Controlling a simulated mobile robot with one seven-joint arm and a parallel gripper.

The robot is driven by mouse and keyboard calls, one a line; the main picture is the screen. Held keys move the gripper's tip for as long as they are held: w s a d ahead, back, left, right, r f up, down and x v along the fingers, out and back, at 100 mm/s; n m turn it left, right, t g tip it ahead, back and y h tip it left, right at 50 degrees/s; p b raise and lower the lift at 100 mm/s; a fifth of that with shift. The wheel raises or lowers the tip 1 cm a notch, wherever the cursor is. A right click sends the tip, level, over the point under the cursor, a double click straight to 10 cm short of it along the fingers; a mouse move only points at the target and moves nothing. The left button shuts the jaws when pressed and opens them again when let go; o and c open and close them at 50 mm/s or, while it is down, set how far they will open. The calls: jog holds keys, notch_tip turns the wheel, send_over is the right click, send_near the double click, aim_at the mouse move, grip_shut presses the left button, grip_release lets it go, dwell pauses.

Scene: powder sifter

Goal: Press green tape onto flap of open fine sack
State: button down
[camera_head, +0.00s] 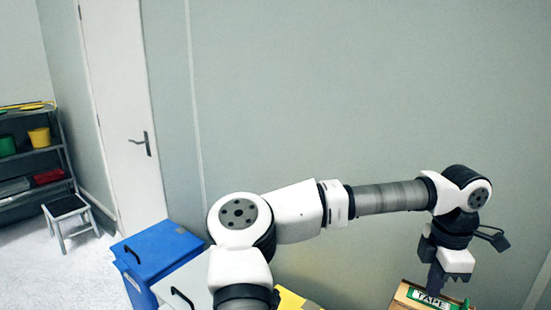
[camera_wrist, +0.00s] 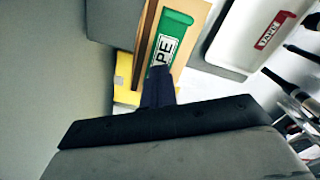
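The green tape (camera_head: 428,298), with a white TAPE label, lies along the top of a tan, box-like thing (camera_head: 400,301) at the lower right of the head view. In the wrist view the green tape (camera_wrist: 168,34) runs slanted over a tan surface (camera_wrist: 194,40). My gripper (camera_head: 435,288) points down at it. In the wrist view the fingertips (camera_wrist: 160,72) overlap the label's lower end and look like one dark block, drawn together. Whether they pinch the tape or only touch it is unclear. I cannot make out an open sack or its flap for certain.
A red tape (camera_wrist: 272,30) lies in a white tray (camera_wrist: 236,36), with dark-handled items beside it. A yellow thing (camera_wrist: 124,68) is left of the tan surface. Blue (camera_head: 155,255) and white bins stand left of my arm. A wall is behind.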

aim_at(429, 300)
jog(key=shift+f+b, duration=0.65)
jog(key=shift+f, duration=0.3)
dwell(0.7)
jog(key=shift+r, duration=0.1)
notch_tip(429, 300, up, 8)
jog(key=p, duration=0.5)
dwell(0.4)
